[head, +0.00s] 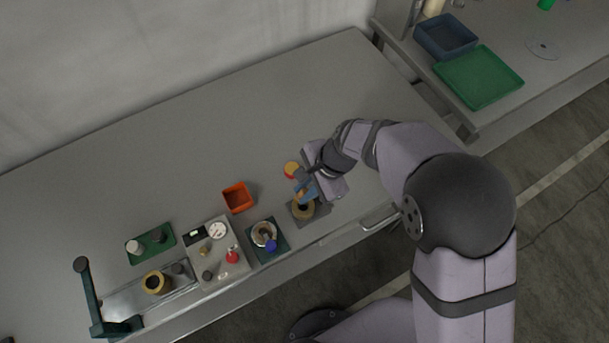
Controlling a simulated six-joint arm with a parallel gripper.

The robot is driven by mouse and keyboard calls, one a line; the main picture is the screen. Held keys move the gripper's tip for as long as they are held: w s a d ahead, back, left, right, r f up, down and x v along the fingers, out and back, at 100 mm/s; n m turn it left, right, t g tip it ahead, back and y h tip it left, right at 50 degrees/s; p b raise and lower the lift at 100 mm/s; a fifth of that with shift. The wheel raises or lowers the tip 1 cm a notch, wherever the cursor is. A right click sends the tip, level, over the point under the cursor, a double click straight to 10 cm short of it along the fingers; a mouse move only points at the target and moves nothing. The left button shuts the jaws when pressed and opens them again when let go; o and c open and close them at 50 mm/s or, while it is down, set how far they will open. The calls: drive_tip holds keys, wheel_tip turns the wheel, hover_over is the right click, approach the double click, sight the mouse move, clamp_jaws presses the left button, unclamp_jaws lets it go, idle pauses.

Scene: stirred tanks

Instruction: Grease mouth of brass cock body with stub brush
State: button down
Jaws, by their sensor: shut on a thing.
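The brass cock body (296,213) is a tan, ring-like piece with a dark round mouth, standing on a small grey plate (322,212) near the bench's front edge. My gripper (304,181) is above it, reaching in from the right. It is shut on a small blue-handled tool, which looks like the stub brush (309,194). The brush is tilted over the far side of the body's mouth. Its tip is too small to make out, so I cannot tell whether it touches the rim. A yellow and red round pot (290,169) stands just behind my gripper, partly hidden.
Left of the cock body are a dark plate with a ring-shaped part (264,233), an orange bin (238,197), a gauge panel (205,265), a green tray (152,254) and a dark upright lever (84,290). The bench behind is clear. A second bench holds a green tray (478,77).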

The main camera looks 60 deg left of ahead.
drive_tip(key=shift+w+d, duration=0.2)
drive_tip(key=shift+d, duration=0.05)
drive_tip(key=shift+a, duration=0.3)
drive_tip(key=shift+r+p, duration=0.1)
drive_tip(key=shift+p, duration=0.2)
drive_tip(key=shift+r+p, duration=2.4)
drive_tip(key=shift+r, duration=0.55)
drive_tip(key=shift+r+p, duration=1.4)
drive_tip(key=shift+r, duration=0.15)
drive_tip(key=shift+f, duration=0.1)
